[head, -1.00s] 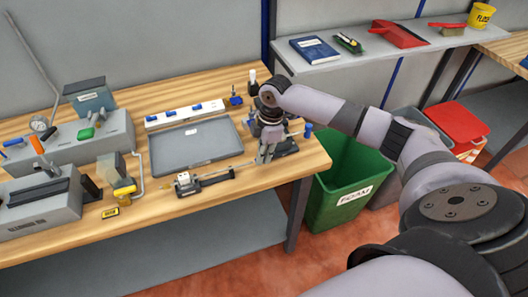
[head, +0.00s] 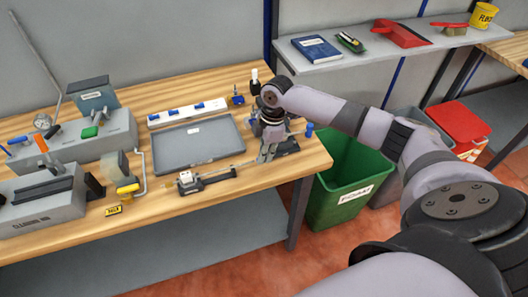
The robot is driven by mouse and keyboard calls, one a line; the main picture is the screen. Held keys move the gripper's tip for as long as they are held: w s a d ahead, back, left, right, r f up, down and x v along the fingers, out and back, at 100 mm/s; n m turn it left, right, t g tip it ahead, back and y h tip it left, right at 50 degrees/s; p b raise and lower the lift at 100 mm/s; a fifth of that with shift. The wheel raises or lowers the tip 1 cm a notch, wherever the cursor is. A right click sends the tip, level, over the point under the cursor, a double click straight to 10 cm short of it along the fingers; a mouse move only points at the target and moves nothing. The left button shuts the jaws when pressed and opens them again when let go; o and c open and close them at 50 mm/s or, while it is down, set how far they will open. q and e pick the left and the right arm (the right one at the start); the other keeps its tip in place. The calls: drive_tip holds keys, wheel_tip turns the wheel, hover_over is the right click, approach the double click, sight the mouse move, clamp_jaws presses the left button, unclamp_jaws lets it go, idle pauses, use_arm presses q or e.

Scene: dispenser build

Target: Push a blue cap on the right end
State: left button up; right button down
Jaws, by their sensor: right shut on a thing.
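The dispenser assembly (head: 207,179), with a pale block at its left end and a thin rod running right, lies near the table's front edge. My right gripper (head: 264,158) points down at the right end of that rod. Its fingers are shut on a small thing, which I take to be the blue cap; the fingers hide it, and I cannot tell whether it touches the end. My left gripper is not in view.
The grey tray (head: 180,159) lies empty beside the assembly. Grey bench devices (head: 45,205) fill the table's left side. A dark fixture (head: 286,146) stands by my right gripper. A green bin (head: 345,185) stands below the table's right edge.

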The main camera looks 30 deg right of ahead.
drive_tip(key=shift+p, duration=0.4)
idle(0.7)
drive_tip(key=shift+w+a+p, duration=0.25)
drive_tip(key=shift+a+p, duration=0.4)
drive_tip(key=shift+a, duration=0.5)
idle(0.8)
drive_tip(key=c, duration=1.6)
unclamp_jaws()
drive_tip(key=shift+o, duration=0.2)
drive_tip(key=o, duration=0.3)
drive_tip(key=shift+r, duration=0.1)
